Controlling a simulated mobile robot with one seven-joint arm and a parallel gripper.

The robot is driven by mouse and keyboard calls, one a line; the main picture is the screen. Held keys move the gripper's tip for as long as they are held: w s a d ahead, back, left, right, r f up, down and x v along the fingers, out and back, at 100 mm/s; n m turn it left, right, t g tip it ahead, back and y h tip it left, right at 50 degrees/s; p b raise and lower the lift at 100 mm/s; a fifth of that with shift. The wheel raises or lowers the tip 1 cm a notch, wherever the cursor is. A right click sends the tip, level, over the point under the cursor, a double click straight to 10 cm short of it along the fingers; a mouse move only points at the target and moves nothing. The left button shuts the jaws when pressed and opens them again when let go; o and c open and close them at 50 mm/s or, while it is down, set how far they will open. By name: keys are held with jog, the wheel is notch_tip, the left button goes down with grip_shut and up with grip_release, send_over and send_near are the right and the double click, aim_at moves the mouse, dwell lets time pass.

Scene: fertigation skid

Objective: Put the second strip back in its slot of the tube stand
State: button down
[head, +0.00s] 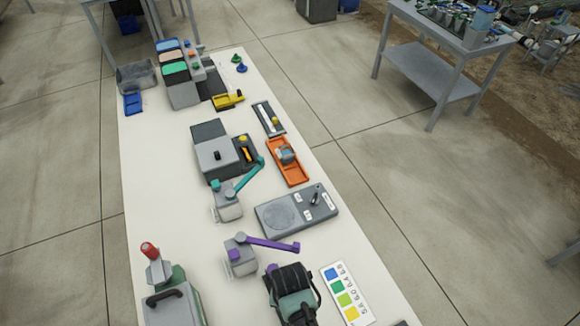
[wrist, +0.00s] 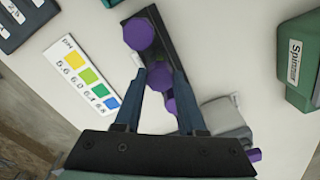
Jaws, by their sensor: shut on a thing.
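My gripper (wrist: 153,72) shows its two dark blue fingers in the wrist view, reaching over a dark narrow stand (wrist: 168,42) with purple round tops (wrist: 138,34). This looks like the tube stand. A small pale piece (wrist: 151,98) shows between the fingers and looks like part of the strip, held there. The strip is mostly hidden, and its slot cannot be made out. In the head view my gripper (head: 291,290) covers most of the stand, and its fingertips are hidden. A purple bit (head: 270,268) shows beside it.
The pH colour chart (head: 345,295) lies to the right of my gripper. A grey block (head: 240,260) with a purple arm (head: 270,242) stands just behind it. A green Spinner box (wrist: 298,65) is at the side. A grey device (head: 297,212) stands farther up the white table.

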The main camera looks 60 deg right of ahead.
jog(key=shift+f, duration=0.25)
jog(key=shift+c, duration=2)
grip_release()
notch_tip(320, 180, up, 7)
jog(key=p, duration=0.7)
